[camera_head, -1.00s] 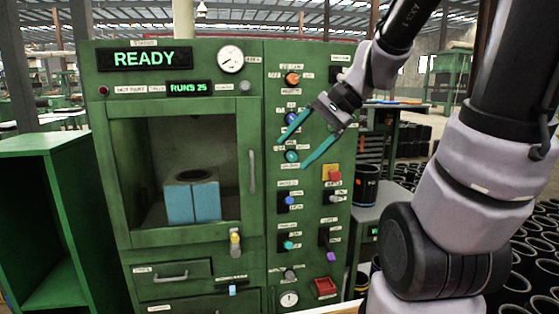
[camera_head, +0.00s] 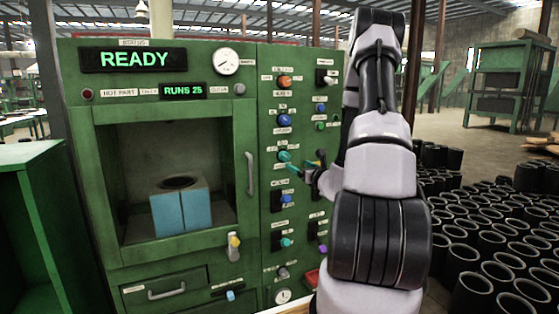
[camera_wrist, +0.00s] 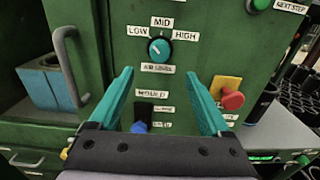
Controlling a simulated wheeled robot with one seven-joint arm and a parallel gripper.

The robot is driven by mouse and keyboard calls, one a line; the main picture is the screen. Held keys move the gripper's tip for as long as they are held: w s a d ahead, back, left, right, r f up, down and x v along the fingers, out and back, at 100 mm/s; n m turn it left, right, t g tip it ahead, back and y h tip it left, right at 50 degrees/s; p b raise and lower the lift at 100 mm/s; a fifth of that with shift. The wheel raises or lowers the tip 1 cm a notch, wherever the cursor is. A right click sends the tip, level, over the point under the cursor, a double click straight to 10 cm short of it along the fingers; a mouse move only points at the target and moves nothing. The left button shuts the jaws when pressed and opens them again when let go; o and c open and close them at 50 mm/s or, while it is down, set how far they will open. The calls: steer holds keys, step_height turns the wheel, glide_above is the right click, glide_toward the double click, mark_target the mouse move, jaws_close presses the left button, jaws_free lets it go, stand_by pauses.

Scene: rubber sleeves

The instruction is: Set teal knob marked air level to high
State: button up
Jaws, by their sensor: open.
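The teal knob (camera_wrist: 160,50) marked AIR LEVEL is on the green panel, upper middle in the wrist view. LOW is at its left, MID above, HIGH at its right. Its pale pointer mark appears to lean up and left, toward the LOW side. In the head view the teal knob (camera_head: 284,156) is in the control column right of the window. My gripper (camera_wrist: 159,74) is open with teal fingers. In the wrist view its tips appear just below the knob, one to each side, apart from it. In the head view my gripper (camera_head: 306,163) is right of the knob.
A blue switch (camera_wrist: 140,127) marked MOULD is below the knob. A red button (camera_wrist: 231,100) on a yellow plate is to the right. The door handle (camera_wrist: 66,65) stands out at left. More knobs and switches crowd the panel. Black sleeves (camera_head: 475,290) stand on the floor at right.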

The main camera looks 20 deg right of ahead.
mark_target(286, 158)
steer(key=w, duration=1)
steer(key=shift+w+a, duration=0.15)
steer(key=shift+w, duration=0.15)
jaws_close()
